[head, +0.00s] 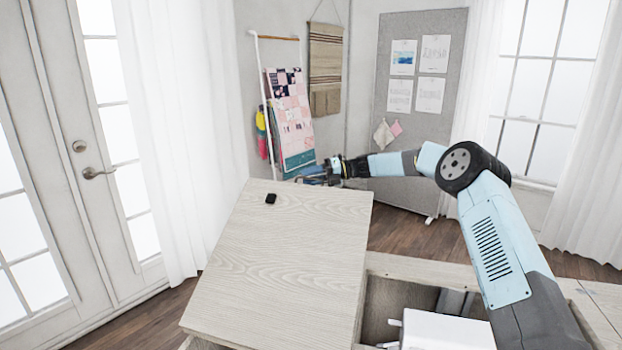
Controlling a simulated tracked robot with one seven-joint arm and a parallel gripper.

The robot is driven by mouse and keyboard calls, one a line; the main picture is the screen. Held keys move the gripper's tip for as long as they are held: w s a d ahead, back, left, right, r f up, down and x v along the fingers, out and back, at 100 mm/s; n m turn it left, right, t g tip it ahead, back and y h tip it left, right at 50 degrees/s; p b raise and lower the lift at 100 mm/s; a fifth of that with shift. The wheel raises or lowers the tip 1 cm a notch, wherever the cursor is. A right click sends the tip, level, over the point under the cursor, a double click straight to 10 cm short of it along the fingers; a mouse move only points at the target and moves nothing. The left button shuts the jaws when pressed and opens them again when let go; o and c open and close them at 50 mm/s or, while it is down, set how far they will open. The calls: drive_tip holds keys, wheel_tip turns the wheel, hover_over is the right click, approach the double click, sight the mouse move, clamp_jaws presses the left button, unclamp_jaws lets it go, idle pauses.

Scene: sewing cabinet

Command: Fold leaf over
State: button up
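The leaf (285,255) is a pale wood-grain panel at the lower middle of the head view, left of the cabinet's open well. A small black knob (270,198) sits near its far left corner. I cannot tell whether the leaf lies flat or is tilted. My gripper (312,178) is at the leaf's far edge, to the right of and beyond the knob. It is small and dark against the background, so I cannot tell whether it touches the leaf or how its fingers stand.
The cabinet (422,266) has an open well right of the leaf, with a white machine (447,330) in it. A quilt rack (290,115) and a grey pinboard (440,55) stand behind. Glazed doors (75,150) are at the left. Wood floor shows around the cabinet.

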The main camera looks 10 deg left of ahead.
drive_tip(key=v, duration=1.3)
drive_tip(key=shift+w+d, duration=0.2)
drive_tip(key=shift+d, duration=0.05)
